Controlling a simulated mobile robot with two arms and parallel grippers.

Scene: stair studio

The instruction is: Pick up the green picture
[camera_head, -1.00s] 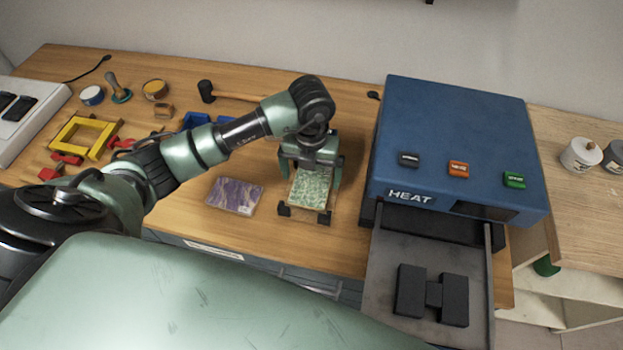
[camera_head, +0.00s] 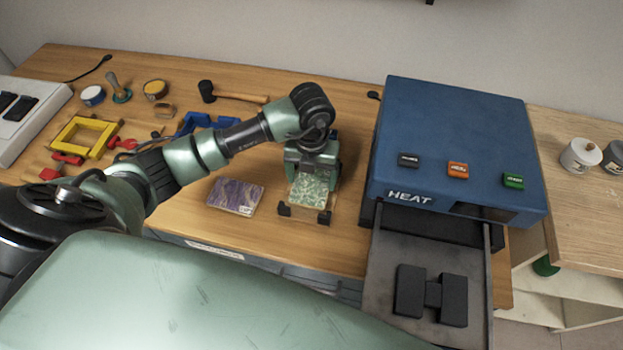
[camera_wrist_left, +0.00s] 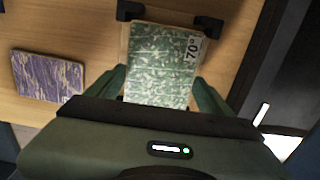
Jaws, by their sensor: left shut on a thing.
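The green picture (camera_head: 309,188) is a flat, mottled green and white rectangle on a small stand with dark corner pieces, near the table's front edge. In the left wrist view the picture (camera_wrist_left: 158,65) carries a "70°" label. My left gripper (camera_head: 312,172) is over its far part, pointing down, with its fingers (camera_wrist_left: 160,88) shut on the picture's two sides. The far end of the picture is hidden under the gripper. My right gripper does not show.
A purple picture (camera_head: 235,195) lies to the left. A blue heat press (camera_head: 455,140) stands to the right with its dark tray (camera_head: 390,325) out in front. A mallet (camera_head: 235,95), a yellow frame (camera_head: 85,138) and blue and red parts lie behind and left.

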